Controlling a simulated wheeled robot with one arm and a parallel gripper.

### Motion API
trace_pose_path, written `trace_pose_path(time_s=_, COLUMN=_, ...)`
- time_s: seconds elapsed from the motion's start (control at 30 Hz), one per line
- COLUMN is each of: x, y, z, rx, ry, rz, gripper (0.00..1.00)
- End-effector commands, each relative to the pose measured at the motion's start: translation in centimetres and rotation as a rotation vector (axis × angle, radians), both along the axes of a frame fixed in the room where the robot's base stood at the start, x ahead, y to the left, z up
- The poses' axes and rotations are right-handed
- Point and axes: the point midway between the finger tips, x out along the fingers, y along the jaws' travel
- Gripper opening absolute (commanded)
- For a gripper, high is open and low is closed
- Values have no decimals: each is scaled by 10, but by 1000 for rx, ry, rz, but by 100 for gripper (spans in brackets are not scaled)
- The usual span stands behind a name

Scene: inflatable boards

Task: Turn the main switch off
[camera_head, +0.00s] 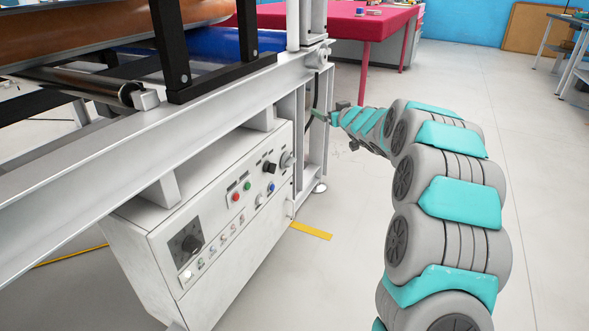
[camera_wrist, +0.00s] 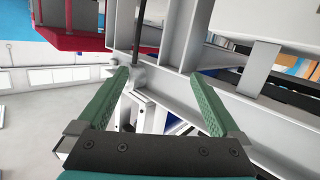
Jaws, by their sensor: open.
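A large black rotary knob (camera_head: 185,243) on a dark square plate sits at the near lower left of the white control panel (camera_head: 225,215) in the head view. It looks like the main switch; its setting is too small to read. A smaller black knob (camera_head: 269,167) is at the panel's far upper end. My gripper (camera_head: 318,116) is beyond the panel's far end, beside the machine's end post, well away from the large knob. In the wrist view my gripper (camera_wrist: 161,80) has its green fingers wide apart with nothing held. I cannot make out the large knob there.
A grey steel beam (camera_head: 130,145) overhangs the panel. A red table (camera_head: 340,22) stands behind. Yellow tape (camera_head: 311,230) marks the floor; the floor right of the panel is open.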

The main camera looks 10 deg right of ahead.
Motion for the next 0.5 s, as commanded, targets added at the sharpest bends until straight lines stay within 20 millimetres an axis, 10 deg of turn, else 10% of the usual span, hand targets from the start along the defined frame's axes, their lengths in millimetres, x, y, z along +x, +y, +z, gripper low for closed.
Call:
trace_pose_path(time_s=0.23, x=33, y=15, z=-61, rx=54, ry=-138, rz=276, gripper=100)
trace_pose_path(time_s=0.5, x=11, y=35, z=-152, rx=127, ry=-151, rz=598, gripper=100)
